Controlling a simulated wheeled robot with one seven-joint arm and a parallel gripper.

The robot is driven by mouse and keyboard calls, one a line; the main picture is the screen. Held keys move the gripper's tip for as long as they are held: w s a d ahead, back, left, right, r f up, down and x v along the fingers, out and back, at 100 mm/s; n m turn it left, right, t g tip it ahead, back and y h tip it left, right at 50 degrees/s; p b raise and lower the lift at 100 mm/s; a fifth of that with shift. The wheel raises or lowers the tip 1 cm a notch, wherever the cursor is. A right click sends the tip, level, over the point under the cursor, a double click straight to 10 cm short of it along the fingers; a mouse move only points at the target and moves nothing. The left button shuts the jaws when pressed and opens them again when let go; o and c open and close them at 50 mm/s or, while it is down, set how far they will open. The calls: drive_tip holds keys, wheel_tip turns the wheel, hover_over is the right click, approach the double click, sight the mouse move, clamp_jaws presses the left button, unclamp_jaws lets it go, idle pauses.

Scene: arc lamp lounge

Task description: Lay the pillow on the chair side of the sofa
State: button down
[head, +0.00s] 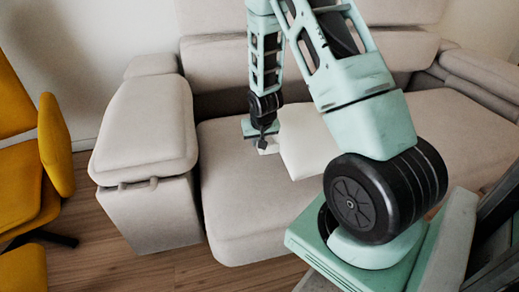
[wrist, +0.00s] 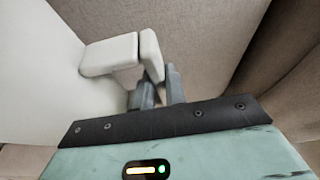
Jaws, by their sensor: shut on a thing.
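The white pillow (head: 308,146) is over the seat of the beige sofa (head: 238,205), right of my gripper (head: 267,147) in the head view. My arm hides part of its right side. In the wrist view the pillow (wrist: 40,75) fills the left, and my gripper (wrist: 141,56) is shut on its edge, with the pale finger pads close together. I cannot tell whether the pillow touches the seat. The yellow chair (head: 22,180) stands left of the sofa, beyond the left armrest (head: 148,125).
The seat between the left armrest and the pillow is bare. The backrest (head: 215,62) rises behind. Bare wooden floor (head: 95,235) lies between the chair and the sofa. The right armrest (head: 485,75) is at the far right.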

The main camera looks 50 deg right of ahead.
drive_tip(key=shift+f+b, duration=0.35)
drive_tip(key=shift+f, duration=1.15)
drive_tip(key=c, duration=1.5)
unclamp_jaws()
drive_tip(key=shift+f, duration=0.1)
drive_tip(key=shift+o, duration=0.2)
